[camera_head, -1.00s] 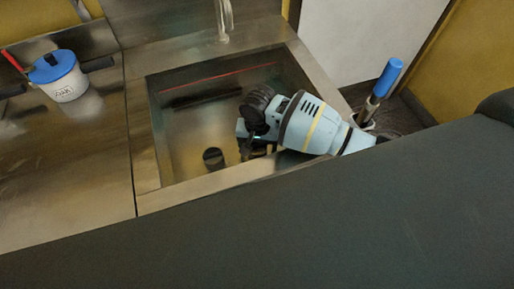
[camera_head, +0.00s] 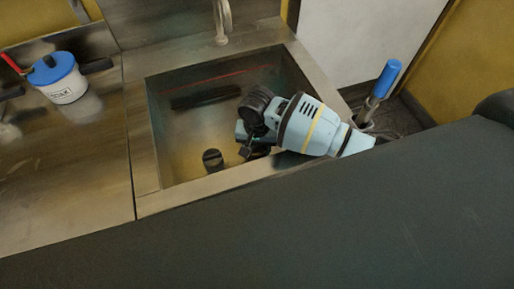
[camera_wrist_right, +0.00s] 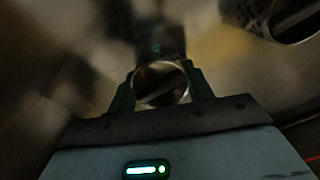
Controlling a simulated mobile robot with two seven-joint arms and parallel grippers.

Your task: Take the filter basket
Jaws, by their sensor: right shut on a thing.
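My right gripper (camera_head: 252,148) reaches down into the sink from the right, in the head view. Its fingers are small and partly hidden by the wrist there. In the right wrist view, its two fingers (camera_wrist_right: 160,88) are shut on a small round metal piece with a shiny rim (camera_wrist_right: 160,70), which looks like the filter basket. The inside of the piece is dark, and the picture is blurred around it. I cannot make out this piece clearly in the head view. My left gripper is not in view.
The steel sink (camera_head: 178,192) has raised walls around my right gripper. A dark round piece (camera_head: 212,160) is at its bottom, left of the gripper. A perforated round metal piece (camera_wrist_right: 262,14) shows in the wrist view. A blue-lidded pot (camera_head: 62,78) stands on the left counter.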

